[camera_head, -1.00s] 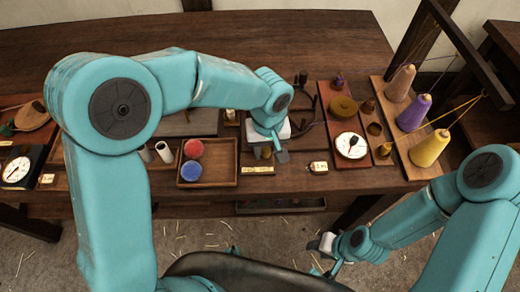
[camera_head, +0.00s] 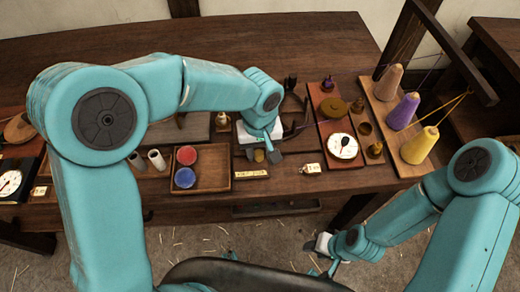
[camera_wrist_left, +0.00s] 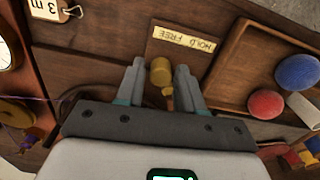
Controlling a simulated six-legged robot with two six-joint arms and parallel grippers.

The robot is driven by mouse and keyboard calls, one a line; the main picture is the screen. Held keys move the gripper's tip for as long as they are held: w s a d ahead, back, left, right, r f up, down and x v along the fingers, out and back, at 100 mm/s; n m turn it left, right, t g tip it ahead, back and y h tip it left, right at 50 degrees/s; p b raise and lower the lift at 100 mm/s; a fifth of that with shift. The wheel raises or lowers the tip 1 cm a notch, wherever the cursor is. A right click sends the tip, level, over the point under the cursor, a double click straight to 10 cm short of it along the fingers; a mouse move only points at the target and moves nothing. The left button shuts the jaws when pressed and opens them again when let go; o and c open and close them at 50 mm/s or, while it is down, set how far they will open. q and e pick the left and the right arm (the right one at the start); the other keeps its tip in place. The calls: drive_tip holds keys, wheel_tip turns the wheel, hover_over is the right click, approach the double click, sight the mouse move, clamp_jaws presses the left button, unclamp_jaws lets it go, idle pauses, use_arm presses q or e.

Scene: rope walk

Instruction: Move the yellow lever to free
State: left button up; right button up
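The yellow lever shows as a rounded knob on a short stem in the left wrist view (camera_wrist_left: 160,70), and as a small yellow piece in the head view (camera_head: 259,156). Its wooden base carries a label (camera_wrist_left: 183,38) reading HOLD and FREE, upside down in the wrist view; the label also shows in the head view (camera_head: 251,174). My left gripper (camera_wrist_left: 160,84) is open, with one finger on each side of the knob; a narrow gap shows beside it. My right gripper (camera_head: 322,254) hangs low in front of the table, its fingers too small to read.
A wooden tray (camera_head: 217,190) with a red ball (camera_head: 187,154) and a blue ball (camera_head: 185,177) lies left of the lever. A tag (camera_head: 310,169) and a white dial (camera_head: 343,146) lie to the right. Thread cones (camera_head: 419,146) stand farther right. The back tabletop is clear.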

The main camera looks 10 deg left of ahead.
use_arm(q)
wheel_tip(320, 180, up, 6)
drive_tip(key=p, duration=0.3)
drive_tip(key=shift+p, duration=0.3)
drive_tip(key=shift+f, duration=0.1)
drive_tip(key=shift+s, duration=0.1)
